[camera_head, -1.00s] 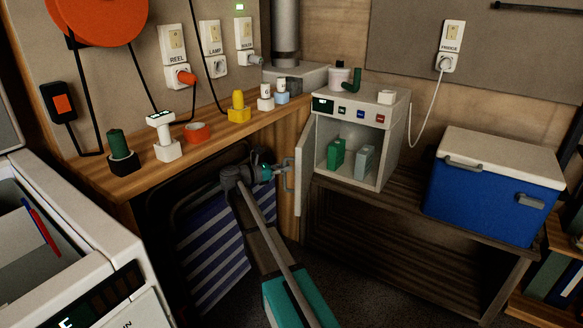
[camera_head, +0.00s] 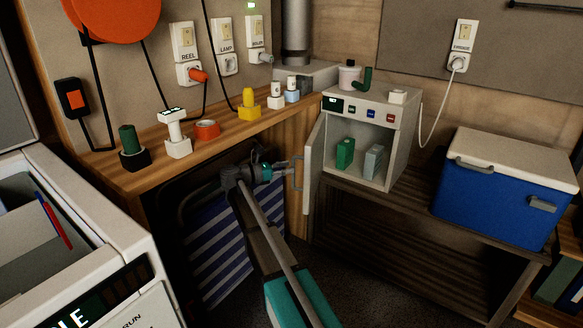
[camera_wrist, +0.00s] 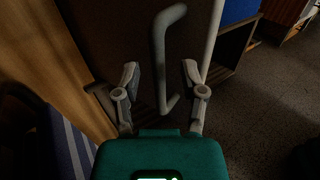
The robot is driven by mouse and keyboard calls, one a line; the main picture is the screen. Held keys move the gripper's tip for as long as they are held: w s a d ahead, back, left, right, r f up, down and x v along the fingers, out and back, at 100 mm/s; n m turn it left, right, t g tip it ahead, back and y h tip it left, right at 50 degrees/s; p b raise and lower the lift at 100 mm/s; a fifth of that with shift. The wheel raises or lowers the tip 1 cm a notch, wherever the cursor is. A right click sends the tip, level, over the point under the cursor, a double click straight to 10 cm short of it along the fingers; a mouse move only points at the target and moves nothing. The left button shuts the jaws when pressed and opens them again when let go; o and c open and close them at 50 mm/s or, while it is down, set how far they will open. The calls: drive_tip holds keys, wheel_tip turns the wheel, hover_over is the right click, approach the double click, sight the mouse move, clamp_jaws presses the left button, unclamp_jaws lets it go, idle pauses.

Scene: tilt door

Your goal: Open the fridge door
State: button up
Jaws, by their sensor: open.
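The small pale fridge (camera_head: 408,122) stands on the wooden shelf with its front open. Its door (camera_head: 314,172) hangs wide open at the left of the opening, seen nearly edge-on. The grey bar handle (camera_head: 298,173) is on the door's outer face. My gripper (camera_head: 283,166) is just left of the handle. In the wrist view my gripper (camera_wrist: 159,72) is open, and the handle (camera_wrist: 158,62) shows between the two fingers with gaps on both sides. A green box (camera_head: 345,153) and a grey-green box (camera_head: 373,161) stand inside the fridge.
The wooden bench (camera_head: 222,139) with several small items is left of the fridge door. A striped blue folding chair (camera_head: 215,245) stands below it. A blue cooler (camera_head: 492,203) sits on the shelf at right. A white appliance (camera_head: 118,262) fills the lower left.

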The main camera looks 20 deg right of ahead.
drive_tip(key=shift+w+a, duration=0.15)
drive_tip(key=shift+a, duration=2.45)
